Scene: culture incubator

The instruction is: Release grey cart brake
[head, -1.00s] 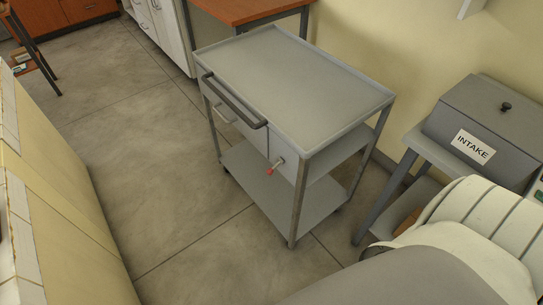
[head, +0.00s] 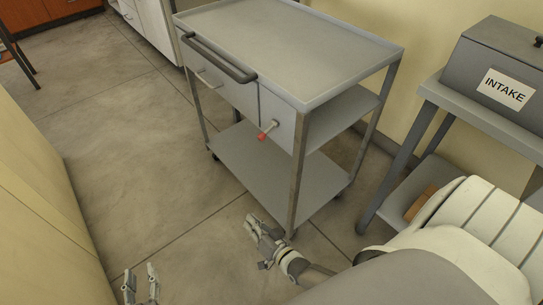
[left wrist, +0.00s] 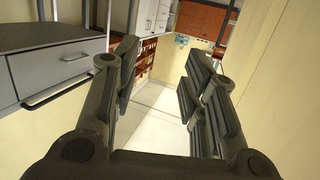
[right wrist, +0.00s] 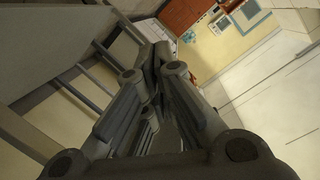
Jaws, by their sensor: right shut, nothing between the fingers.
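The grey cart (head: 300,42) stands ahead in the head view, with a dark push handle (head: 222,60) on its front upper edge. A small lever with a red tip (head: 265,133) sticks out from the cart's front panel, near the right corner post. My left gripper (head: 141,276) is at the bottom left, open and empty, apart from the cart; its spread fingers show in the left wrist view (left wrist: 160,75). My right gripper (head: 258,228) is low in front of the cart's near corner post, below the lever, shut and empty. The lever is not visible in either wrist view.
A grey box labelled INTAKE (head: 500,85) stands on a grey stand (head: 450,103) at the right. A pale wall or panel (head: 40,215) lies along the left. White cabinets (head: 150,25) are at the back. The floor left of the cart is clear.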

